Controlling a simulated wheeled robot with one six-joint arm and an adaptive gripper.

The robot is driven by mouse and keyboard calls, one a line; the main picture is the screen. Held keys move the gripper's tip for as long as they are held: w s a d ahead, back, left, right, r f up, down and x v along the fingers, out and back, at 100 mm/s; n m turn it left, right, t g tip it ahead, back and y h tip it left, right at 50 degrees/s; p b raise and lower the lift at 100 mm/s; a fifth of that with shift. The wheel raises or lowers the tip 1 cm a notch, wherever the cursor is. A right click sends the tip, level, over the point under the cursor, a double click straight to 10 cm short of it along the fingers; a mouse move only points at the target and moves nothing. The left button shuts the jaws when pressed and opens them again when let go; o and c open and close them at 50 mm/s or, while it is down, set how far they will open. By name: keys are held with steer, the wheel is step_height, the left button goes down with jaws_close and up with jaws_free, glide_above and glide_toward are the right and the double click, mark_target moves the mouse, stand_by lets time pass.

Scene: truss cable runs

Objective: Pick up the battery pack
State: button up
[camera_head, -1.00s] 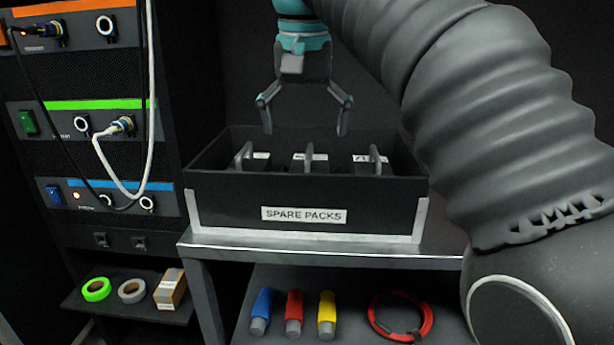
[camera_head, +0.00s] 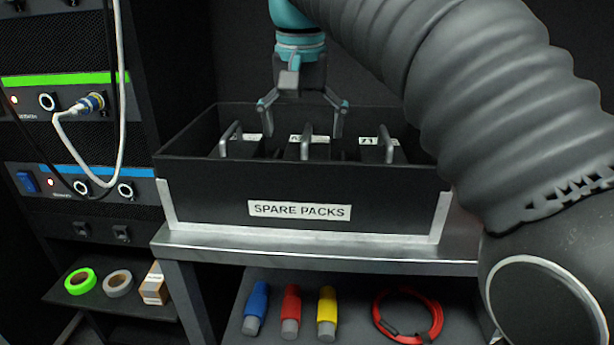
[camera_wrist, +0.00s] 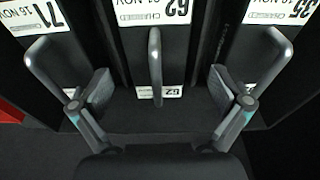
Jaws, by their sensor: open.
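Several dark battery packs with grey handles stand in a row in a black box labelled SPARE PACKS (camera_head: 200,190). The middle pack's handle (camera_head: 307,143) is upright. In the wrist view its white label (camera_wrist: 152,12) reads 62. A pack labelled 71 (camera_wrist: 38,18) is on the left there, and one labelled 35 (camera_wrist: 285,12) is on the right. My gripper (camera_head: 303,130) is open and empty, over the box. In the wrist view its fingers (camera_wrist: 160,90) are spread either side of the middle handle, with no contact visible. The packs' lower parts are hidden by the box.
The box sits on a metal shelf (camera_head: 330,250). A rack with a white cable (camera_head: 121,140) is at left. Tape rolls (camera_head: 118,283), coloured cylinders (camera_head: 291,312) and a red cable coil (camera_head: 435,320) lie lower down. The box walls surround the packs closely.

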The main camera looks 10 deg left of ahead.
steer(key=shift+w+d+f+b, duration=0.1)
steer(key=shift+w+f+b, duration=0.15)
steer(key=shift+f, duration=0.7)
steer(key=shift+w+f+b, duration=0.2)
steer(key=shift+w+f, duration=0.1)
steer(key=shift+f, duration=0.6)
steer(key=shift+w+d+f+b, duration=0.1)
steer(key=shift+w+f+b, duration=0.15)
steer(key=shift+f, duration=0.7)
steer(key=c, duration=1.5)
steer(key=shift+r, duration=0.1)
steer(key=shift+c, duration=0.9)
steer(key=shift+r, duration=0.1)
